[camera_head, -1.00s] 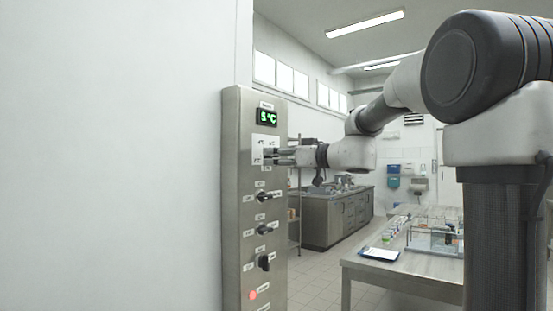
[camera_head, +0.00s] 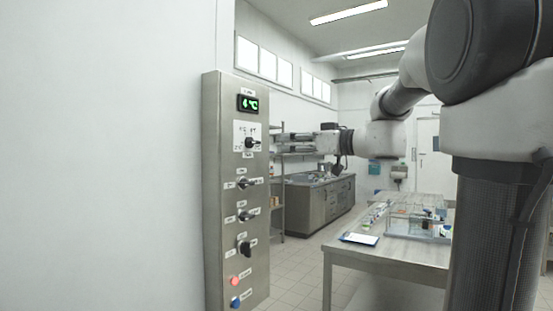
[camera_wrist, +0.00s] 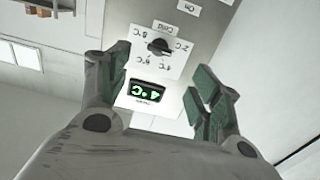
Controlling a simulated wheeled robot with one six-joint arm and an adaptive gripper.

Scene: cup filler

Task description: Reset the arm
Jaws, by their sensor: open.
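My gripper (camera_head: 301,143) is open and empty, held out level to the right of the metal control panel (camera_head: 218,190), with clear air between them. In the wrist view its two fingers (camera_wrist: 157,85) stand wide apart, with green pads. Between and beyond them are the panel's top dial (camera_wrist: 160,46) and the green display (camera_wrist: 147,91). In the head view the display (camera_head: 248,103) reads 4 °C and the dial (camera_head: 251,143) sits on a white plate below it. My arm reaches in from the right.
Lower on the panel are more knobs (camera_head: 246,247), a red button (camera_head: 234,281) and a blue button (camera_head: 236,302). A metal table (camera_head: 345,256) with a clipboard (camera_head: 359,239) and lab items stands at right. A counter (camera_head: 330,200) and shelf are behind.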

